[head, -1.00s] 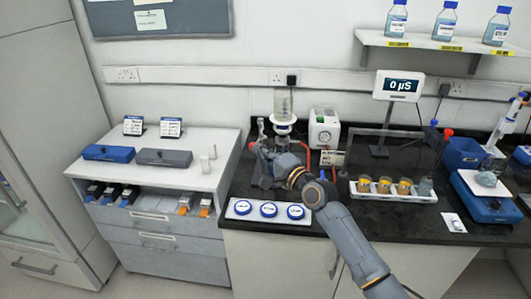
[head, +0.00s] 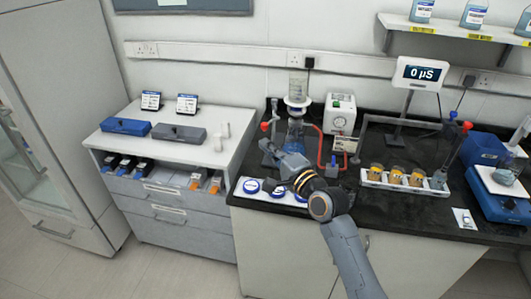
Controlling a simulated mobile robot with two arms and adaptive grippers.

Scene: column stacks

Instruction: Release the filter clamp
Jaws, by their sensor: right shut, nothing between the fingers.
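The filter assembly stands at the back of the black counter, with a clear funnel (head: 296,86) on top, a white collar (head: 298,101) at the joint and a glass flask (head: 295,132) below. It is upright. I cannot make out the clamp as a separate part or tell whether it is fastened. The right arm hides part of the flask's base. My left gripper is not in view.
A white tray (head: 239,191) with blue-lidded dishes lies under my right arm at the counter's front edge. Right of the flask are red tubing (head: 320,148), a white pump (head: 340,113) and a rack of cups (head: 372,183). The display reads 0 µS (head: 423,74).

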